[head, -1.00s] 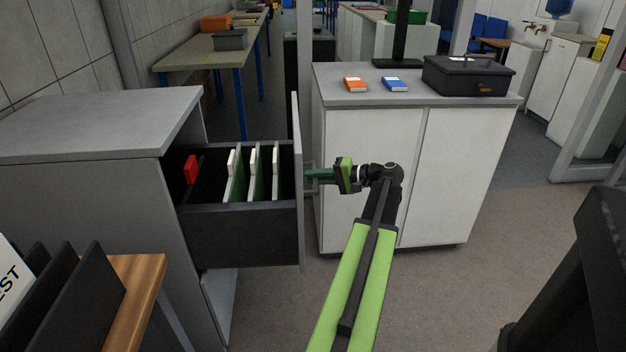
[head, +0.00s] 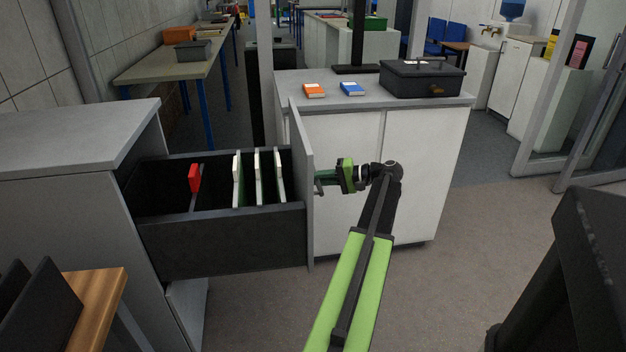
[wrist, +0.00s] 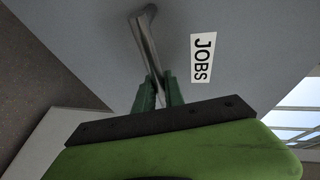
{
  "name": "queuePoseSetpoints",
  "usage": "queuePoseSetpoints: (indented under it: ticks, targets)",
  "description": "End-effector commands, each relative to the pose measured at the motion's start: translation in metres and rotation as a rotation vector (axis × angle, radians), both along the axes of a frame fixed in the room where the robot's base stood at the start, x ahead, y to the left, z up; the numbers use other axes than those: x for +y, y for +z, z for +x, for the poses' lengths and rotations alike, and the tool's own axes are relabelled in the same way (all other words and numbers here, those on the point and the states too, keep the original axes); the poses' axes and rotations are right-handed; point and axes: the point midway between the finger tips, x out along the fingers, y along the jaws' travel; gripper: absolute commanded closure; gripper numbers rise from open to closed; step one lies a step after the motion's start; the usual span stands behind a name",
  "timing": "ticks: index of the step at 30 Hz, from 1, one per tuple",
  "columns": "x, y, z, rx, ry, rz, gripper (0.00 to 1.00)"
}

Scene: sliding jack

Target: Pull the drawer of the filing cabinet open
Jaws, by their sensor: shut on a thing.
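The grey filing cabinet (head: 70,140) stands at the left in the head view. Its dark drawer (head: 225,243) is pulled well out, with a red tab (head: 195,178) and several white-edged hanging files (head: 258,180) inside. My gripper (head: 320,180) is at the outer side of the drawer front (head: 304,150). In the wrist view, the green fingers (wrist: 157,92) are shut on the metal bar handle (wrist: 147,38), beside a white label (wrist: 203,58) reading JOBS. The part of the handle between the fingers is hidden.
A wooden-edged surface (head: 95,310) is at the lower left. Open floor (head: 450,290) lies to the right.

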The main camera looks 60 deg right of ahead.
Motion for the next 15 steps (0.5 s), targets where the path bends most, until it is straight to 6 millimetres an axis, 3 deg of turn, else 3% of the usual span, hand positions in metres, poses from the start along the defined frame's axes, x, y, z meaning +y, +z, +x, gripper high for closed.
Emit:
queuePoseSetpoints:
  ticks: [13,14,15]
  targets:
    - [0.0018,0.0012,0.0035,-0.003,0.005,0.001,1.00]
    - [0.0021,0.0013,0.0036,-0.003,0.005,0.001,0.82]
    - [0.0022,0.0011,0.0037,-0.003,0.005,0.001,0.77]
